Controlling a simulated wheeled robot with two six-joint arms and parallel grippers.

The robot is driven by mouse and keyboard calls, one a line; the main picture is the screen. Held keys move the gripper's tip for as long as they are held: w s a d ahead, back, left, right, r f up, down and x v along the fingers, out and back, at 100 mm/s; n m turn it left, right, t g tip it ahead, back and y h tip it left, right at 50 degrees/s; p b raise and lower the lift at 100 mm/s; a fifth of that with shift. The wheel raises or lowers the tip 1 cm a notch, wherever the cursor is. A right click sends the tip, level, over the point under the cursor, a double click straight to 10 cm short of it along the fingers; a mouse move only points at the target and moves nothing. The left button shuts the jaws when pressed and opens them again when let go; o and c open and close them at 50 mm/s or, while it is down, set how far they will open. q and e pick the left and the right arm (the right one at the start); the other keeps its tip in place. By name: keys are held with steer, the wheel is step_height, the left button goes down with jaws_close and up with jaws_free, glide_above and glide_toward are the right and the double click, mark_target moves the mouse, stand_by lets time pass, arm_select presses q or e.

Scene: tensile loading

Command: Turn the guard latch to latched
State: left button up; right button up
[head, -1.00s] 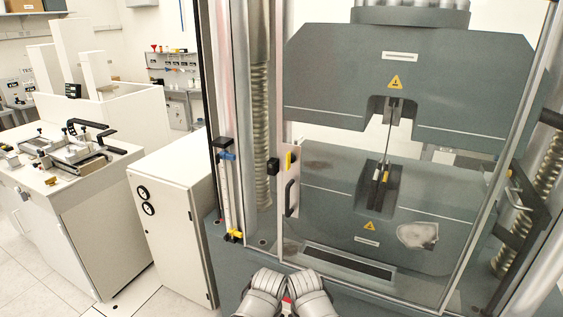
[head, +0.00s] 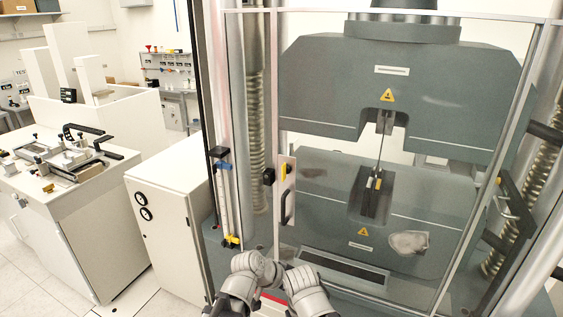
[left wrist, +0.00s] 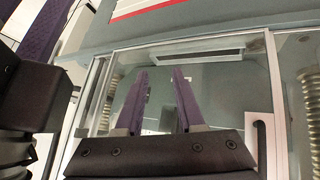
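The guard latch has a yellow tab (head: 284,170) on a pale plate at the left edge of the clear guard door, beside a black block (head: 268,177). The yellow tab stands upright. The black guard handle (head: 287,208) is just below it and also shows in the left wrist view (left wrist: 262,148). My left gripper (left wrist: 160,78) is open and empty in the left wrist view, its purple fingers apart in front of the guard glass. In the head view my forearms are low in the middle, below the latch, and hide both grippers. I cannot make out my right gripper.
The testing machine (head: 400,90) stands behind the guard, with a thin specimen (head: 381,140) in its grips. A white cabinet (head: 170,225) with two dials is left of the guard. A bench (head: 90,215) with a fixture is further left.

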arm_select(q)
steer(key=w+r+t+h+p, duration=0.2)
steer(key=w+r+t+h, duration=0.15)
steer(key=w+r, duration=0.6)
steer(key=n+t+y+p, duration=0.3)
steer(key=t, duration=0.6)
glide_toward(285, 171)
steer(key=r+x, duration=0.1)
steer(key=x, duration=0.7)
steer(key=shift+a, duration=0.2)
arm_select(e)
step_height(285, 171, up, 6)
steer(key=shift+f, duration=0.1)
arm_select(q)
steer(key=shift+r, duration=0.15)
jaws_close()
